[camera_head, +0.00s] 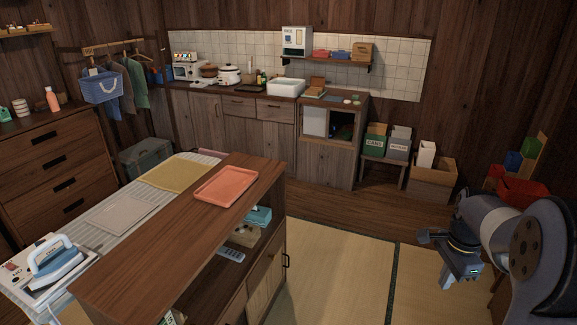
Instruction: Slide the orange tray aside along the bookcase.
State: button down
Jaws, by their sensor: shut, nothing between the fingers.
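The orange tray (226,185) lies flat on top of the brown wooden bookcase (160,248), near its far right end. The tray looks empty, with a raised rim. My gripper (461,280) is at the right, over the tatami floor, well apart from the tray and bookcase. It is shut and holds nothing. Part of my own arm fills the right edge of the view.
An ironing board with an iron (56,258), a grey cloth (124,214) and a yellow cloth (179,173) stands along the bookcase's left side. A blue tissue box (258,215) sits on an open shelf below. The bookcase top nearer me is clear.

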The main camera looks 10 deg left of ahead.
aim_at(225, 186)
jog(key=i+u, duration=0.2)
jog(key=u, duration=0.25)
jog(key=i+u, duration=0.25)
jog(key=u, duration=0.15)
jog(key=i+u, duration=0.2)
jog(key=u, duration=0.25)
jog(key=i+l+u, duration=0.2)
jog(key=u, duration=0.25)
jog(key=i+l+u, duration=0.1)
jog(key=i+l, duration=0.45)
jog(key=l, duration=0.2)
jog(key=i+l+u, duration=0.15)
jog(key=i+l, duration=0.4)
jog(key=l, duration=0.25)
jog(key=i+l+u, duration=0.15)
jog(key=l, duration=0.25)
jog(key=i, duration=0.1)
